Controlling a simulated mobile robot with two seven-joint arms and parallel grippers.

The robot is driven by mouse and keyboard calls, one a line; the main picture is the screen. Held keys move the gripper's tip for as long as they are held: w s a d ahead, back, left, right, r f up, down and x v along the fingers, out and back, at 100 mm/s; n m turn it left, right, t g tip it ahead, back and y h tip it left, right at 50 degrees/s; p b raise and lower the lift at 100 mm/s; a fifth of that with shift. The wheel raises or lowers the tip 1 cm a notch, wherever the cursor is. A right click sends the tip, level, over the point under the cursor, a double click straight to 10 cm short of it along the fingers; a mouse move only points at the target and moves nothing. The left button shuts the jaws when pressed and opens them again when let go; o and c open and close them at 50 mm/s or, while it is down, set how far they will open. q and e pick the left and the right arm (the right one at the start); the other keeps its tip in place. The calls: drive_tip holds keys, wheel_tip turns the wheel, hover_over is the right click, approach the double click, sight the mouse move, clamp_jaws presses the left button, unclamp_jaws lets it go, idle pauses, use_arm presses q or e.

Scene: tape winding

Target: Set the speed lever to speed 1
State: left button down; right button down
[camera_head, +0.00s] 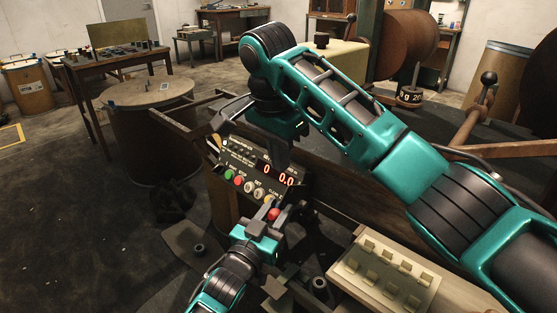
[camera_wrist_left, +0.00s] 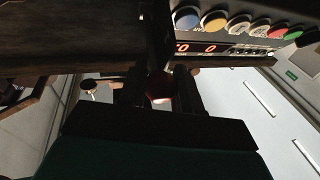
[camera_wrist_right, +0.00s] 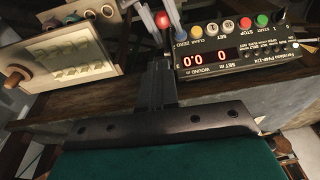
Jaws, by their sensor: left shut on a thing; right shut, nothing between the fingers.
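The speed lever's red ball knob (camera_head: 273,214) is below the control box (camera_head: 255,170) in the head view. It also shows at the top of the right wrist view (camera_wrist_right: 162,20). My left gripper (camera_head: 266,222) is shut on the knob; in the left wrist view the dark red knob (camera_wrist_left: 160,86) sits between the fingers. The lever's shaft and any speed marks are hidden or too dark to read.
The box has coloured buttons and red digits reading 0 and 0.0. A pale tray (camera_head: 385,275) with several small blocks is at the lower right. A black-knobbed lever (camera_head: 488,78) stands at the right. A wooden-topped drum (camera_head: 150,95) stands behind left.

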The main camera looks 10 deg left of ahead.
use_arm(q)
drive_tip(key=shift+w+a+f, duration=0.1)
drive_tip(key=shift+a+f, duration=0.05)
drive_tip(key=shift+a, duration=0.2)
use_arm(e)
approach(278, 211)
drive_tip(key=f, duration=0.1)
drive_tip(key=w+f, duration=0.1)
drive_tip(key=f, duration=0.1)
drive_tip(key=d+f, duration=0.1)
drive_tip(key=f, duration=0.1)
drive_tip(key=shift+w, duration=0.2)
drive_tip(key=shift+a+f, duration=0.2)
drive_tip(key=shift+f, duration=0.45)
drive_tip(key=shift+s+f, duration=0.1)
